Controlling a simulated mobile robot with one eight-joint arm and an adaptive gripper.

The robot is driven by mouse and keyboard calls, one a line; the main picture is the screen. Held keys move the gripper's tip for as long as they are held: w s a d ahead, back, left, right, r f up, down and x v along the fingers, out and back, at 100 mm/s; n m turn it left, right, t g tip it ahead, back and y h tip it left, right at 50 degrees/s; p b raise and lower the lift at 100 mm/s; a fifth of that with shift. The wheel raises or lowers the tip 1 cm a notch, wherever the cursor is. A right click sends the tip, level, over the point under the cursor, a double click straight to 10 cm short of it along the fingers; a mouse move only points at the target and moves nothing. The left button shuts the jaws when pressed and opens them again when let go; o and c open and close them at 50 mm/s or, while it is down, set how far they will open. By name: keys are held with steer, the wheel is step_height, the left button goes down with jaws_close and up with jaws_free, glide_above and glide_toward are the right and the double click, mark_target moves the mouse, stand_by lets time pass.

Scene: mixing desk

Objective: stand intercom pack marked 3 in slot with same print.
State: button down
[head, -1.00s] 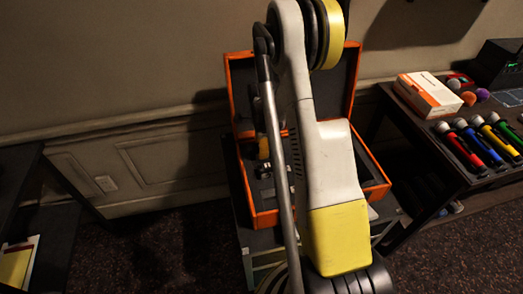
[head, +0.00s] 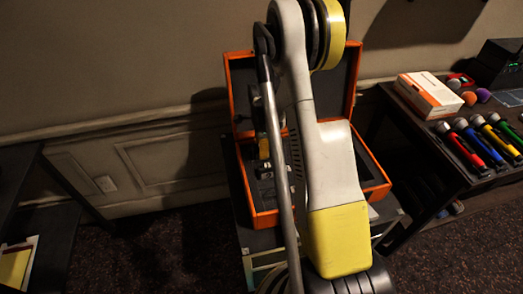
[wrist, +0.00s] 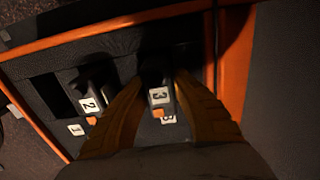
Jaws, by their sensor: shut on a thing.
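The intercom pack marked 3 (wrist: 159,96) is dark, with a white label and an orange spot. In the wrist view it is between the two fingers of my gripper (wrist: 160,108), which is shut on it. Behind it, a white print (wrist: 168,118) on the case insert is partly covered; it looks like a 3. Another dark pack marked 2 (wrist: 90,104) stands to the left, also with an orange spot. A white print 1 (wrist: 76,129) lies below it. In the head view my arm hides most of the gripper; whether the held pack touches the slot floor cannot be told.
The open orange case (head: 265,218) stands on a dark stand, lid up against the wall. Its orange rim (wrist: 236,65) borders the insert on the right. At right, a table holds several colored microphones (head: 467,150) and a white-orange box (head: 430,95).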

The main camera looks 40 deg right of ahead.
steer(key=shift+f, duration=0.2)
steer(key=c, duration=1.1)
jaws_free()
steer(key=shift+r, duration=0.1)
